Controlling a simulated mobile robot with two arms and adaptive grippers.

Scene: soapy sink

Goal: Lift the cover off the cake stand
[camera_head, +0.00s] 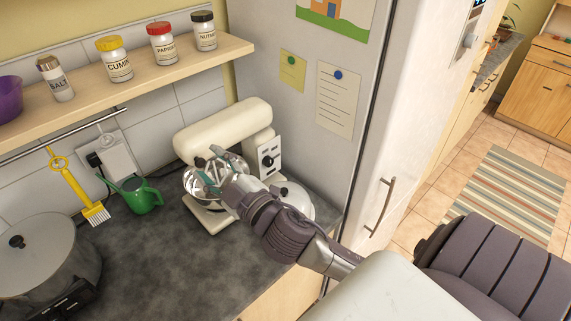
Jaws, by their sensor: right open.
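A rounded, shiny pale dome with a small dark knob (294,197) stands on the counter right of the mixer, against the fridge side. It may be the cake stand's cover; my right arm hides much of it, and no stand shows below it. My right gripper (213,165) is open, in front of the mixer's bowl, left of the dome. It holds nothing that I can see. Whether it touches the bowl I cannot tell. My left gripper is not in view.
A cream stand mixer (222,128) with a shiny bowl stands at the back. A shelf (130,85) holds spice jars. The front middle of the dark counter (165,265) is clear.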

